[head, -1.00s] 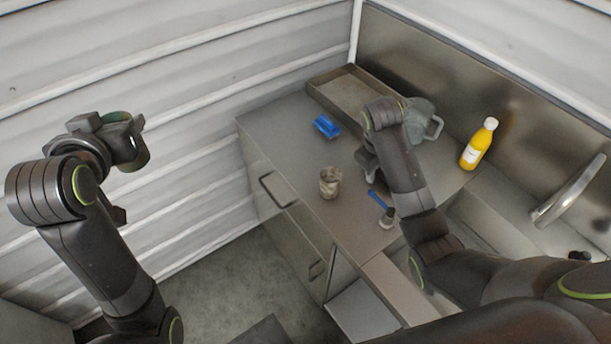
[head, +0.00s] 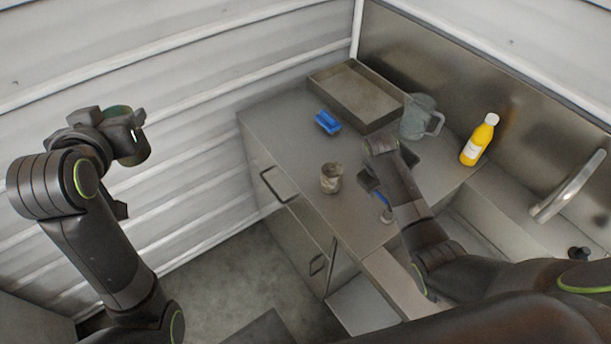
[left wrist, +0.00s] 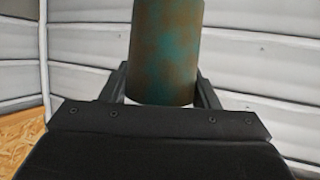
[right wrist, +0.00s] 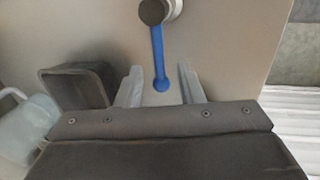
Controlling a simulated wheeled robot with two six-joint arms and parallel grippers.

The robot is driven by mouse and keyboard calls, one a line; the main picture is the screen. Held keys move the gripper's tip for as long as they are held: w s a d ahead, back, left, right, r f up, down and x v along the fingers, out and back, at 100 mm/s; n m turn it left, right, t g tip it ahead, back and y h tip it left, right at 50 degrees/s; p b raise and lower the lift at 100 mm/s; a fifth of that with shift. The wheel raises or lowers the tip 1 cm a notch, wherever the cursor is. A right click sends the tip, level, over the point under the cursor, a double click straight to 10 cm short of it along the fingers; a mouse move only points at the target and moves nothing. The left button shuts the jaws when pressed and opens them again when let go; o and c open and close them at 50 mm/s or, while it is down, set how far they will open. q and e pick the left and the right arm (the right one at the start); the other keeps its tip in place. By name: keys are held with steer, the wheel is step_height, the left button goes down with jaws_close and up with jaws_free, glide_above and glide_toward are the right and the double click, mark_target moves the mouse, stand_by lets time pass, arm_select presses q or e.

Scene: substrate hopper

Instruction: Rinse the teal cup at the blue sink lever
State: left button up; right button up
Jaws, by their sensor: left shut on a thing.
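The teal cup, worn and rust-mottled, is in the left wrist view (left wrist: 167,50), between the fingers of my left gripper (left wrist: 165,88), which is shut on it. In the head view my left gripper (head: 130,137) is raised at the left, away from the counter. The blue lever (right wrist: 158,50) runs from a round grey-white fitting (right wrist: 155,12) to a rounded tip between the fingers of my right gripper (right wrist: 160,82), which is open. In the head view the lever (head: 381,199) is partly hidden by my right gripper (head: 368,183). I cannot tell whether the fingers touch it.
A brown mottled cup (head: 331,178) and blue clip-like object (head: 327,122) stand on the counter (head: 275,135). A tray (head: 325,92), grey-green jug (head: 416,118) and yellow bottle (head: 479,140) are behind. A dark square-sided box or basin (right wrist: 78,88) is beside the right gripper.

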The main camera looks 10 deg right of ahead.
steer(key=shift+f, duration=0.1)
jaws_close()
stand_by(0.3)
